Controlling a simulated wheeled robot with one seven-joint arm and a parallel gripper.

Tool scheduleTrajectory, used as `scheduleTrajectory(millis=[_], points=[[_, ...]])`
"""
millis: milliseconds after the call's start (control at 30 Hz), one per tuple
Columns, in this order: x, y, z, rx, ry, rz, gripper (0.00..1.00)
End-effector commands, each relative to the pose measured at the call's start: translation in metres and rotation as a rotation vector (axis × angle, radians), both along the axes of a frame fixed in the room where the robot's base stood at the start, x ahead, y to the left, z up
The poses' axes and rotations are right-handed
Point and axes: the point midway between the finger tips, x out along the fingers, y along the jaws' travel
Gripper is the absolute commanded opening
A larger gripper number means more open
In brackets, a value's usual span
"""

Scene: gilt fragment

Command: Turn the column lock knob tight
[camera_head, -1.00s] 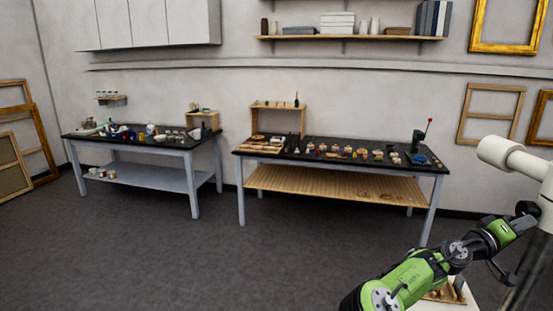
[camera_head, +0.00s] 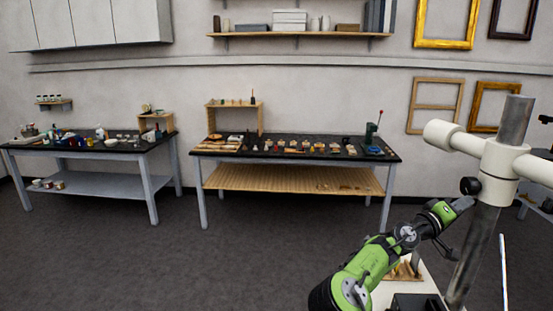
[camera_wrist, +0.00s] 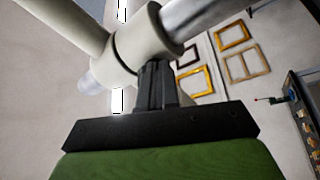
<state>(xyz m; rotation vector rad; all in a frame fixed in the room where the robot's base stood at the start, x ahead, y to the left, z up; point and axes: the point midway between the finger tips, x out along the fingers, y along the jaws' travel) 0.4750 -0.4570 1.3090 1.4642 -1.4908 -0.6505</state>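The column (camera_head: 472,262) is a grey metal post at the right of the head view. It carries a white clamp collar (camera_head: 497,168) with white cross arms. The dark round lock knob (camera_head: 470,186) sticks out of the collar's left side. My gripper (camera_head: 465,203) is at the knob's lower edge, its fingers pointing up and right at the collar. In the wrist view my dark fingers (camera_wrist: 156,82) stand close together in front of the white collar (camera_wrist: 150,40). I cannot make out the knob there, nor whether the fingers grip it.
A white surface (camera_head: 412,283) with small wooden pieces lies below my arm. Two black-topped benches, one at the middle (camera_head: 280,155) and one at the left (camera_head: 90,152), hold many small items along the wall. The dark floor in front of them is clear.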

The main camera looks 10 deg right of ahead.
Motion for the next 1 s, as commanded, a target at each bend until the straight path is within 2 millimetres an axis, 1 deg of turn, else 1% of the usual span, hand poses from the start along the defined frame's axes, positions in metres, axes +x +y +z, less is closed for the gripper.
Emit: scheduleTrajectory(millis=[167,533,867,933,1000], points=[[0.004,0.000,-0.002,0.000,0.001,0.003,0.00],[0.005,0.000,-0.001,-0.002,0.000,0.006,0.00],[-0.001,0.002,-0.009,-0.001,0.000,0.004,0.00],[0.001,0.006,-0.009,0.000,-0.001,0.006,0.00],[0.004,0.015,-0.009,-0.001,-0.001,0.007,0.00]])
